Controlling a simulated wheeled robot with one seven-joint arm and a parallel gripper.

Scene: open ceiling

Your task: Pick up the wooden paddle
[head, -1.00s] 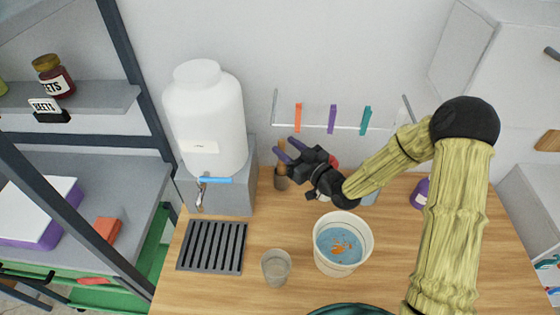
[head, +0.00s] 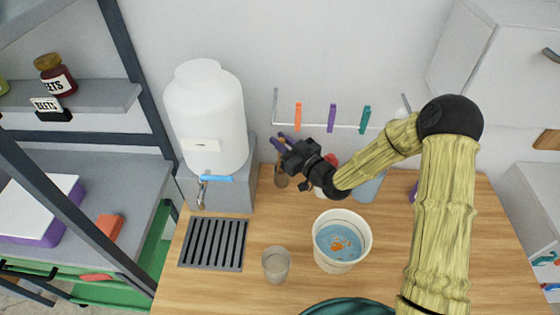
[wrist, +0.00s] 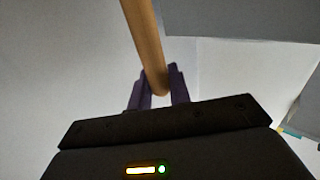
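The wooden paddle (wrist: 147,42) shows in the wrist view as a light brown round handle. It runs down from the top edge, and its rounded end lies between the purple fingers of my gripper (wrist: 160,88). The fingers sit close against both sides of the handle, so my gripper appears shut on it. In the head view my gripper (head: 281,142) is by the back wall, right of the white jug. The paddle's lower end is hidden.
The white jug (head: 205,115) on its grey stand is close to the left. A rail with coloured clips (head: 331,118) hangs behind. A bucket of blue liquid (head: 342,255), a glass (head: 276,264) and a drain grate (head: 213,244) occupy the counter in front.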

